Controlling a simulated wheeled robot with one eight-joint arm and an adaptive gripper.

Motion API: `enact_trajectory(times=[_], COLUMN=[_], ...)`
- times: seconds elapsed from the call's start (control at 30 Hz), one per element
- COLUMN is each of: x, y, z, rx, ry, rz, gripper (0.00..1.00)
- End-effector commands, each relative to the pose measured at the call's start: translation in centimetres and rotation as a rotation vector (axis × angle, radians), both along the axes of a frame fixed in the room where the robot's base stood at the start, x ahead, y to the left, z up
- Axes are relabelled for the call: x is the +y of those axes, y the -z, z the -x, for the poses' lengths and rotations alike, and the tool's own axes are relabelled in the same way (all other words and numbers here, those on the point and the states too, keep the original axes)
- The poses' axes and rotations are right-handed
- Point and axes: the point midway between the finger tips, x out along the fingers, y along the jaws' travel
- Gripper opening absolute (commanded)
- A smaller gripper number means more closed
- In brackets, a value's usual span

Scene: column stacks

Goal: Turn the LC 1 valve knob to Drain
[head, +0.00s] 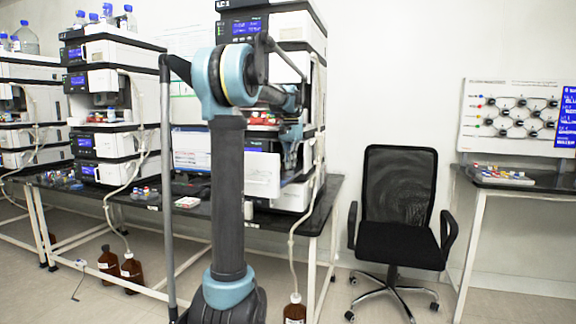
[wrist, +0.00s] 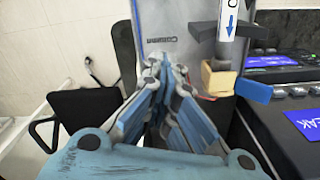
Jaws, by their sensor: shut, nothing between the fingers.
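The stack marked LC 1 (head: 303,17) stands on the bench behind my arm in the head view, which covers part of its front. In the wrist view, my gripper (wrist: 163,62) is shut and empty in front of a grey panel (wrist: 178,22). Right of the fingertips is a tan block (wrist: 217,79) with a blue lever-like piece (wrist: 253,88) beside it. A white label with a blue arrow (wrist: 229,20) is above them. The fingers look apart from these parts. I cannot tell for certain which piece is the valve knob, nor its setting.
A black office chair (head: 397,230) stands right of the bench (head: 318,215). Another instrument stack (head: 110,95) is at left. Brown bottles (head: 131,268) stand on the floor. In the wrist view, dark modules with blue screens (wrist: 306,122) are close at right.

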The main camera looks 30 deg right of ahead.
Motion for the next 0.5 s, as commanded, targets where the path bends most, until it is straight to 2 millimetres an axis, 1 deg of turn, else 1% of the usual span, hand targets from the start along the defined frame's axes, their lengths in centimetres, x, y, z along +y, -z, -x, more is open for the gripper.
enact_trajectory(times=[0.5], x=[0.01], y=[-0.04], z=[-0.05], rx=[-0.001], ry=[-0.492], rz=[0.0], gripper=[0.0])
